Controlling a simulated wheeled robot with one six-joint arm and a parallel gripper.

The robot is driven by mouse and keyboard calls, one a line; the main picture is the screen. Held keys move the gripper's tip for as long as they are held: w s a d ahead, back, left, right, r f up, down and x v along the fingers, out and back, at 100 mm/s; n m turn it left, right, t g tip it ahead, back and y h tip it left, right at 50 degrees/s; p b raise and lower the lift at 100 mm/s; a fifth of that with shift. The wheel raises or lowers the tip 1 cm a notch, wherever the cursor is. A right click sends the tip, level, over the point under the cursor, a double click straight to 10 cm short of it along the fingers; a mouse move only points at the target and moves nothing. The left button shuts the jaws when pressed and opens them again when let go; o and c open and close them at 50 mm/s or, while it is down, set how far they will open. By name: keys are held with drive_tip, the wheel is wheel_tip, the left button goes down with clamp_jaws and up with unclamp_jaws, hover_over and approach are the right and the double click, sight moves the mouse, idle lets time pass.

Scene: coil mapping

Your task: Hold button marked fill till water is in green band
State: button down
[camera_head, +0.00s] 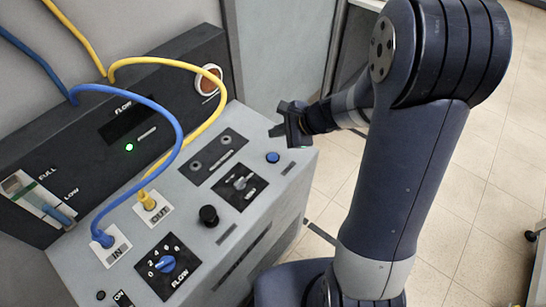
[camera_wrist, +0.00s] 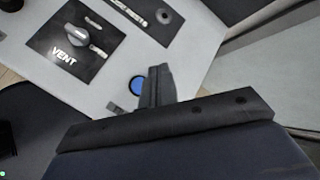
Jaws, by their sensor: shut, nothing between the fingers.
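A round blue button (camera_head: 273,157) sits on the sloped grey panel near its right edge. A small label (camera_head: 289,168) beside it is too small to read. The button also shows in the wrist view (camera_wrist: 138,85), just left of the fingers. My gripper (camera_head: 280,130) is shut and empty, above the panel near the button; contact is not visible. The water gauge (camera_head: 38,200), marked FULL and LOW, is at the far left, with blue at its lower end.
A VENT knob (camera_wrist: 76,35) is left of the button in the wrist view. A black knob (camera_head: 208,215), a blue dial (camera_head: 165,264), and blue (camera_head: 150,98) and yellow (camera_head: 190,64) hoses stand on the panel. A green light (camera_head: 129,147) is lit below FLOW.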

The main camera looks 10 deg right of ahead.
drive_tip(key=b, duration=0.5)
hover_over(269, 154)
drive_tip(key=s+d, duration=0.2)
drive_tip(key=f, duration=0.6)
drive_tip(key=shift+w+f, duration=0.2)
drive_tip(key=shift+f+b, duration=0.45)
drive_tip(key=shift+f, duration=0.15)
idle(0.4)
drive_tip(key=shift+f+b, duration=0.45)
drive_tip(key=shift+b, duration=0.1)
drive_tip(key=shift+f+b, duration=0.35)
drive_tip(key=shift+b, duration=0.05)
idle(4.4)
